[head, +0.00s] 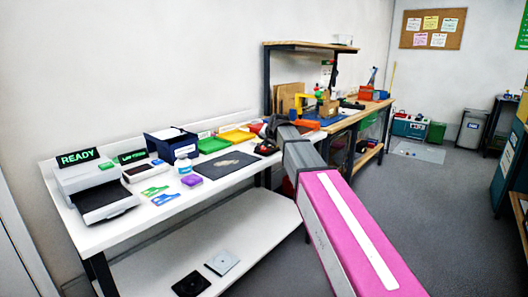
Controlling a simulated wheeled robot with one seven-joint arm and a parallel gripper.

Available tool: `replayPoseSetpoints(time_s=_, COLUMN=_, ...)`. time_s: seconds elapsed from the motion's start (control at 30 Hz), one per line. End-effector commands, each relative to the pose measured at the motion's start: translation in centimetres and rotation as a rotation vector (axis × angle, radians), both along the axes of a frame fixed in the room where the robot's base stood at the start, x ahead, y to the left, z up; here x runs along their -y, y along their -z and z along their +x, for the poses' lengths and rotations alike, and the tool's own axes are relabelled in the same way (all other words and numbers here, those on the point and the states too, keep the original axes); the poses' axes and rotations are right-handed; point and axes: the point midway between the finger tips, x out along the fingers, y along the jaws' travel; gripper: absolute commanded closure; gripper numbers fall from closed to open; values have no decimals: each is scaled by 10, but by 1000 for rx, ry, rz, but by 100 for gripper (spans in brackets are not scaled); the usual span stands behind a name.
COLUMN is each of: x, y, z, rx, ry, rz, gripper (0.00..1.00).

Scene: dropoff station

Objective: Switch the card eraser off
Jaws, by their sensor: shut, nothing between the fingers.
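A grey-white machine with a dark front tray (97,191) stands at the left end of the white bench, with a lit green READY sign (77,157) at its back. A small white device (138,171) sits right of it, below a second green-lettered sign (132,156). I cannot tell for certain which is the card eraser, and no switch can be made out.
A wooden workbench (357,115) stands beyond. Open floor lies right.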

Motion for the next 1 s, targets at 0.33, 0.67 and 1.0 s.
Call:
replayPoseSetpoints(time_s=0.33, x=0, y=0, z=0, rx=0, ry=0, rz=0, gripper=100)
replayPoseSetpoints(time_s=0.67, x=0, y=4, z=0, rx=-1, ry=-1, rz=0, gripper=100)
replayPoseSetpoints(time_s=1.0, x=0, y=9, z=0, rx=0, ry=0, rz=0, gripper=100)
